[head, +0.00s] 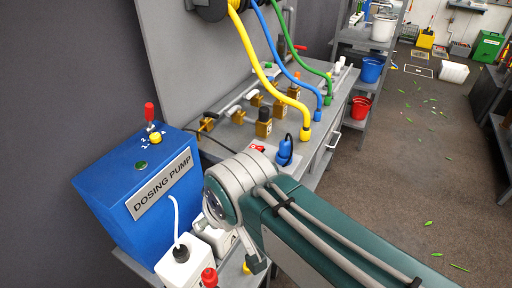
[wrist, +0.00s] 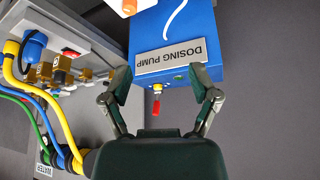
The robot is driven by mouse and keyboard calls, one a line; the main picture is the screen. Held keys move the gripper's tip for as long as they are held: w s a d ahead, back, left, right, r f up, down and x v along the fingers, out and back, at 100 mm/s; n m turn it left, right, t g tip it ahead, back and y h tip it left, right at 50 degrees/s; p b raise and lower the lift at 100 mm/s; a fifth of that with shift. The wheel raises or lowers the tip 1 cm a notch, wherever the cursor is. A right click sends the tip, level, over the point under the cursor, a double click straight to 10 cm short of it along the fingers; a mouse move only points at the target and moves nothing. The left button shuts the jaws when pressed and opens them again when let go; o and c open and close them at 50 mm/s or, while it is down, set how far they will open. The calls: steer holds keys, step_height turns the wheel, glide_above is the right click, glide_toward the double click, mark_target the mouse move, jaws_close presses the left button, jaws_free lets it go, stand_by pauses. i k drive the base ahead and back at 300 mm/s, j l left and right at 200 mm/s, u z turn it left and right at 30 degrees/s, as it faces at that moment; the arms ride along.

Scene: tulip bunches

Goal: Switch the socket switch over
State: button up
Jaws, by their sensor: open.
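The socket is a pale plate on the bench with a red rocker switch (head: 257,148) and a blue plug (head: 285,150) standing in it. In the wrist view the red switch (wrist: 70,53) and the blue plug (wrist: 35,42) show at the upper left. Which way the rocker is tipped is too small to tell. My gripper (wrist: 161,76) is open and empty, its two fingers spread in front of the blue dosing pump box. The switch lies to the left of the fingers in the wrist view, apart from them. In the head view my arm hides most of my gripper.
The blue dosing pump box (head: 135,190) has a red-tipped lever (head: 149,112) on top. A white canister (head: 185,265) stands before it. Yellow (head: 258,65), blue and green hoses drop onto the bench beyond the socket, near brass valves (head: 264,125).

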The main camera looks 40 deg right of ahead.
mark_target(259, 148)
steer(key=k+l+u, duration=0.1)
steer(key=l, duration=0.3)
steer(key=k+l+u, duration=0.1)
steer(key=l, duration=0.3)
steer(key=k+l+u, duration=0.1)
steer(key=l, duration=0.25)
steer(key=i+l, duration=0.1)
steer(key=i+l+z, duration=0.1)
steer(key=l, duration=0.25)
steer(key=i+z, duration=0.2)
